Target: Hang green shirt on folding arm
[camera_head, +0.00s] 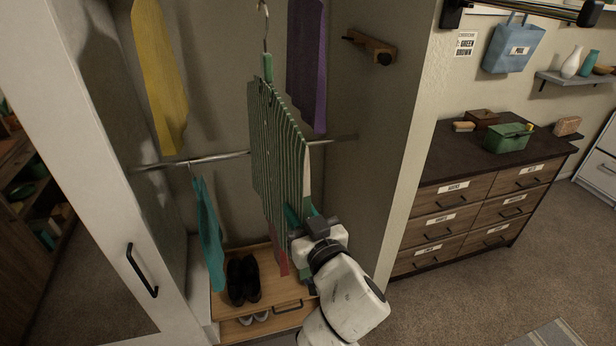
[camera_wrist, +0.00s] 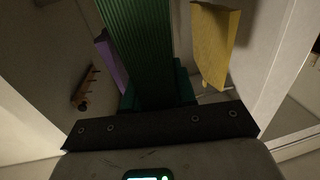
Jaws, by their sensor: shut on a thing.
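The green striped shirt (camera_head: 275,150) hangs upright in the middle of the closet in the head view, its metal hanger hook (camera_head: 264,12) at the top edge. No support shows under the hook. My gripper (camera_head: 300,213) is at the shirt's lower end, shut on it. In the wrist view the green shirt (camera_wrist: 140,45) rises between the fingers of my gripper (camera_wrist: 155,92). The wooden folding arm (camera_head: 375,46) sticks out from the right closet wall, apart from the shirt and hook. It shows at the left in the wrist view (camera_wrist: 84,90).
A yellow garment (camera_head: 160,75) hangs left, a purple one (camera_head: 306,65) behind right, and a teal one (camera_head: 208,235) from the lower rail (camera_head: 220,157). Black shoes (camera_head: 243,280) stand below. A dresser (camera_head: 470,210) is outside, right. Space between shirt and right wall is mostly clear.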

